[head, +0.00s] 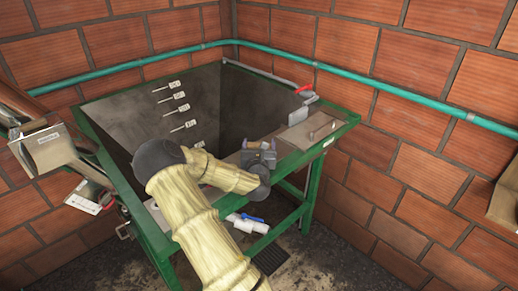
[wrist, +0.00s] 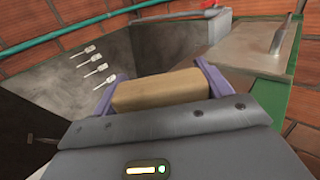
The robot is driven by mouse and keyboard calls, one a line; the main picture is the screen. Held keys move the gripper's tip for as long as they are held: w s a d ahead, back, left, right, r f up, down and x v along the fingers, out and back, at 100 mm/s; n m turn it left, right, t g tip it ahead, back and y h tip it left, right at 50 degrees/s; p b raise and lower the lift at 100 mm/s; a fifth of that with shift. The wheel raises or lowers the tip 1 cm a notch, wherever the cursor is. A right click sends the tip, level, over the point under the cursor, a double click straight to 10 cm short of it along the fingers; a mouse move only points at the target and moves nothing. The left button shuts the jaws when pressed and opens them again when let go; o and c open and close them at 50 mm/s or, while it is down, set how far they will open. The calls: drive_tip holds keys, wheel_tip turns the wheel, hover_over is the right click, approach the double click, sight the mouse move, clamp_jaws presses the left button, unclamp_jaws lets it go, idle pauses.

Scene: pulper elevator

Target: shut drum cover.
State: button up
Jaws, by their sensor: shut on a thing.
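A flat grey metal plate with an upright bar handle (head: 313,131) lies on the right corner of the green-framed hopper. It also shows at the upper right of the wrist view (wrist: 243,50). It looks like a cover, but I cannot tell whether it is the drum cover. My gripper (head: 262,150) is at the hopper's front right rim, left of that plate and apart from its handle. In the wrist view, its purple fingers (wrist: 157,84) stand on either side of a tan block (wrist: 158,91), shut on it. The block's underside is hidden.
The deep grey hopper (head: 120,112) is open, with several white tags on its wall. A red-handled valve (head: 303,88) is at the back right. A blue-handled valve (head: 252,218) sits below the frame. A teal pipe (head: 390,88) runs along the brick walls.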

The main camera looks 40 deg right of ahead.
wheel_tip(320, 180, up, 10)
drive_tip(key=b, duration=0.1)
drive_tip(key=shift+s+f, duration=0.1)
idle(1.0)
